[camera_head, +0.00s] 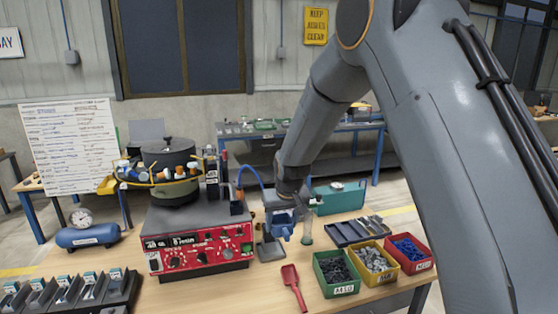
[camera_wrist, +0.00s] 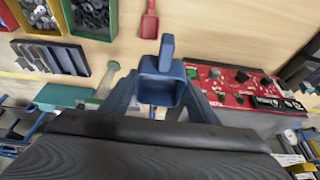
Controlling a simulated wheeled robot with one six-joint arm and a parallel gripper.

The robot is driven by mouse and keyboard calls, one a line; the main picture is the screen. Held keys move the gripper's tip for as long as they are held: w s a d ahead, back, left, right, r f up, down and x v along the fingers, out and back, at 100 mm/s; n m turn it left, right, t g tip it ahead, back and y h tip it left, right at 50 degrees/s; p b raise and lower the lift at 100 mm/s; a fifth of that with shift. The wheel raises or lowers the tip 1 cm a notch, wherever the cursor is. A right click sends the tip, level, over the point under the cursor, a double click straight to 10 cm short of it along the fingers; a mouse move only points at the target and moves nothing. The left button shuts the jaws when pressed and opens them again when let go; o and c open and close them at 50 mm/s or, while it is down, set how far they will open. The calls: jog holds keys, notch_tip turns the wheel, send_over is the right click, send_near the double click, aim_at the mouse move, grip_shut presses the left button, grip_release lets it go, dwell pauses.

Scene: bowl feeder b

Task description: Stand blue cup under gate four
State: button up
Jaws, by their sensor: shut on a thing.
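The blue cup (camera_head: 284,231) is held off the table in my gripper (camera_head: 284,213), to the right of the red control box. In the wrist view the cup (camera_wrist: 161,92) sits between the two fingers of my gripper (camera_wrist: 160,100), its open mouth and a tab-like handle showing. The bowl feeder (camera_head: 168,160) stands on the left, with small orange, white and blue parts around its rim. A dark rack (camera_head: 75,292) with several slots stands at the lower left. I cannot tell which part is gate four.
The red control box (camera_head: 200,250) is left of the cup. A red scoop (camera_head: 294,287), green bin (camera_head: 335,278), yellow bin (camera_head: 374,262) and red bin (camera_head: 408,252) are in front and right. A teal box (camera_head: 340,198) stands behind. Bare wood lies before the control box.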

jog(key=s+d+f+m+h+b, duration=0.1)
jog(key=s+d+f+m, duration=0.2)
jog(key=s+d+f, duration=1.5)
jog(key=s+b+x, duration=0.1)
jog(key=b+x, duration=0.9)
jog(key=shift+d+f+b, duration=0.3)
jog(key=shift+d, duration=0.1)
jog(key=shift+a, duration=0.1)
